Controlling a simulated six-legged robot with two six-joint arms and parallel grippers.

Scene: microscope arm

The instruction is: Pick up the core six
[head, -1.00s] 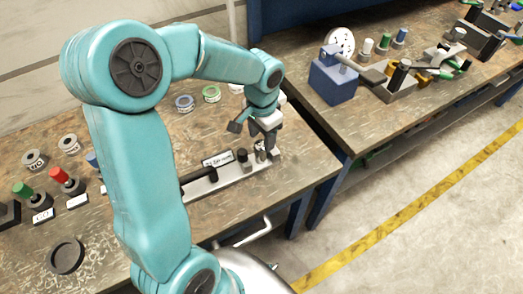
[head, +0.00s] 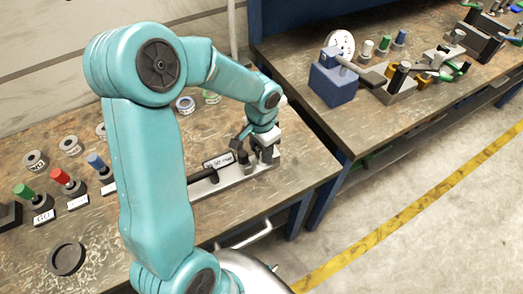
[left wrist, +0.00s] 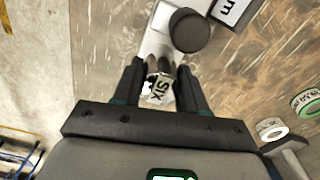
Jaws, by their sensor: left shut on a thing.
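The core six (left wrist: 158,90) is a small whitish piece with "SIX" in black letters. In the left wrist view it sits between the fingers of my left gripper (left wrist: 158,68), which is shut on it. In the head view my left gripper (head: 266,155) is at the right end of a grey metal fixture bar (head: 207,186) on the near bench. The core cannot be made out in that view. A dark round post (head: 243,160) stands on the bar just left of the gripper; its top also shows in the left wrist view (left wrist: 189,30). My right gripper is not in view.
A white label (head: 218,160) lies behind the bar. Green (head: 23,191), red (head: 60,176) and blue (head: 95,161) pegs stand to the left, with ring rolls (head: 70,145) behind. A second bench with a blue block (head: 335,82) stands at right, across a gap.

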